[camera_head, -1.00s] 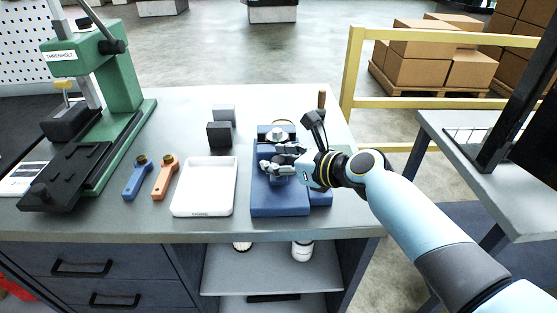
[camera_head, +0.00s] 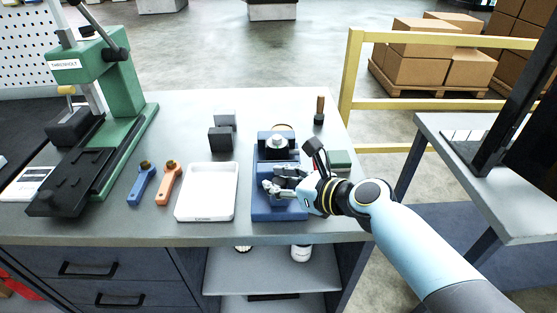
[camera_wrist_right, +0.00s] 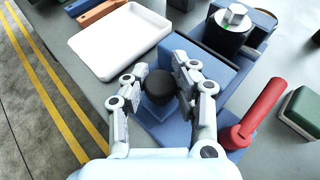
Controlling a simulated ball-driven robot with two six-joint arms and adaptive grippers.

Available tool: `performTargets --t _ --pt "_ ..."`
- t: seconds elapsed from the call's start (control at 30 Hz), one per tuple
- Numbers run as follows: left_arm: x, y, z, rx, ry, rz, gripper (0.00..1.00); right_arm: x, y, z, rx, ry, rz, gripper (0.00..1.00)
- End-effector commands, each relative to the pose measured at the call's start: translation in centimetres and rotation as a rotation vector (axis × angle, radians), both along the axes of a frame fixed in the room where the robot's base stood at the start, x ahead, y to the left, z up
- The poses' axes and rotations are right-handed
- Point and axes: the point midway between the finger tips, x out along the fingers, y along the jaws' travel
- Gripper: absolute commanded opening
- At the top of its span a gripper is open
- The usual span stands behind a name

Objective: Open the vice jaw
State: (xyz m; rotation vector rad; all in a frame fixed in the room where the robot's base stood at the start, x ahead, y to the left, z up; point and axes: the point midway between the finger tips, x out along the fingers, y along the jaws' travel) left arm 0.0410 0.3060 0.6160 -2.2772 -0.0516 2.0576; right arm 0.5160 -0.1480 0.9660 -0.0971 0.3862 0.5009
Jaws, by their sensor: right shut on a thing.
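The blue vice (camera_head: 279,213) stands near the front edge of the bench. In the right wrist view its blue jaw block (camera_wrist_right: 218,72) lies behind a round black knob (camera_wrist_right: 160,88). A dark gap separates that block from the rear part, which carries a metal hex-topped piece (camera_wrist_right: 233,17). My right gripper (camera_head: 272,187) reaches in from the right above the vice. In the wrist view its two fingers (camera_wrist_right: 163,74) are closed on either side of the black knob. The fingers hide part of the vice in the head view. My left gripper is out of view.
A white tray (camera_head: 207,192) stands close left of the vice. A red handle (camera_wrist_right: 262,112) and a green-topped block (camera_head: 341,158) are on its right.

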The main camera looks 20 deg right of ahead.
Motion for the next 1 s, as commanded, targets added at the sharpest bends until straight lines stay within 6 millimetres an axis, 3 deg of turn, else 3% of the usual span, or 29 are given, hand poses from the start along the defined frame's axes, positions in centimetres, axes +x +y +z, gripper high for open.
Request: performTargets --t 0.1,0.37,0.4,0.47,0.77,1.0 --pt "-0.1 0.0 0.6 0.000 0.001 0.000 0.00 -0.8 0.2 0.1 -0.001 0.000 -0.002 0.00" --pt "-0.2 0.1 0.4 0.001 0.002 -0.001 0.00 -0.7 0.1 0.0 -0.003 -0.004 -0.003 0.00" --pt "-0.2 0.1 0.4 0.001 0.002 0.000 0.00 -0.8 0.1 0.0 -0.003 -0.004 -0.003 0.31" --pt "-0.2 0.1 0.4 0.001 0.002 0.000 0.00 -0.8 0.1 0.0 -0.003 -0.004 -0.003 0.38" --pt "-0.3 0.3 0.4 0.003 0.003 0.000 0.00 -0.9 0.0 0.1 -0.002 -0.002 -0.002 0.39" --pt "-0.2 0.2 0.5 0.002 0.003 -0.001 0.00 -4.0 -1.7 1.4 -0.007 -0.003 -0.001 0.39"
